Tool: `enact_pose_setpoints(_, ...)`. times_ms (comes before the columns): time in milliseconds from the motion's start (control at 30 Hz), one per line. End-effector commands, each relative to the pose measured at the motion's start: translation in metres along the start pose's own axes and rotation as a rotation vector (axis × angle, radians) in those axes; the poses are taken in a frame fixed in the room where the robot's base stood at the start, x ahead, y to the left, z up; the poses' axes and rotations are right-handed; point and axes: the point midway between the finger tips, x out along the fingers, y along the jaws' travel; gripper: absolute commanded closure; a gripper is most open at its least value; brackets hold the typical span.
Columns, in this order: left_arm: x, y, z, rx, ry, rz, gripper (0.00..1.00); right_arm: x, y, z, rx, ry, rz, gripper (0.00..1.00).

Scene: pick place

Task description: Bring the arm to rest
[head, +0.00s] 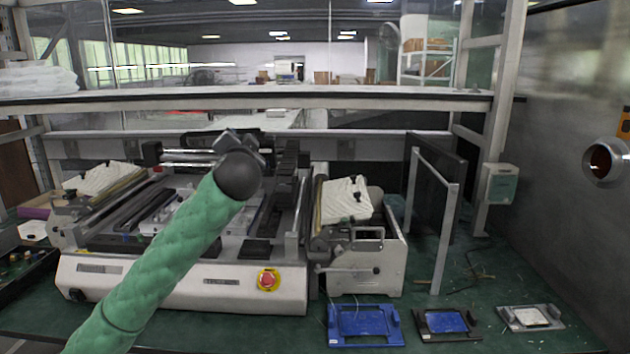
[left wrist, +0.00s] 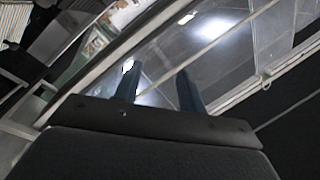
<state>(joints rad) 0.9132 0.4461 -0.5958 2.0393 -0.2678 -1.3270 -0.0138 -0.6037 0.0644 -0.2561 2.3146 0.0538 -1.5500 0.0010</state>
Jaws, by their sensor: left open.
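My left arm, in a green sleeve, reaches up from the lower left in the head view. It ends in a dark round wrist with a grey gripper part (head: 240,140) behind it, in front of the white machine (head: 180,285). The fingertips cannot be made out there. In the left wrist view my left gripper (left wrist: 158,78) shows two blue-grey fingers standing apart with nothing between them. The gripper points up toward glass panes and ceiling lights. My right gripper is in neither view.
A blue tray (head: 334,326), a black tray with a blue inset (head: 447,322) and a grey plate (head: 532,317) lie on the green table at the front right. A metal frame (head: 447,225) stands behind them. A shelf (head: 300,97) spans the back.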

Motion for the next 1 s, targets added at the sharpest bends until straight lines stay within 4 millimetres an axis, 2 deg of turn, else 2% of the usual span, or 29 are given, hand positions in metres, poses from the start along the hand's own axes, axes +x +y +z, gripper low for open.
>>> enact_pose_setpoints(33, -0.011, 0.016, 0.013, -0.029, -0.038, 0.048, 0.6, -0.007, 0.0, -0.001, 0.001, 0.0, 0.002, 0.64)
enact_pose_setpoints(200, -0.048, 0.062, 0.055, -0.111, -0.152, 0.193, 0.6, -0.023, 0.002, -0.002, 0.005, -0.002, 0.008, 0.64)
enact_pose_setpoints(500, -0.119, 0.13, 0.118, -0.213, -0.309, 0.411, 0.6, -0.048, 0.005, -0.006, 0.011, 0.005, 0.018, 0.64)
enact_pose_setpoints(700, -0.167, 0.165, 0.154, -0.277, -0.383, 0.527, 0.6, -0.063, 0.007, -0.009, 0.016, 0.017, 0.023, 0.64)
enact_pose_setpoints(1000, -0.236, 0.206, 0.204, -0.371, -0.482, 0.652, 0.6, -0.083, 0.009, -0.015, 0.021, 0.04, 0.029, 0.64)
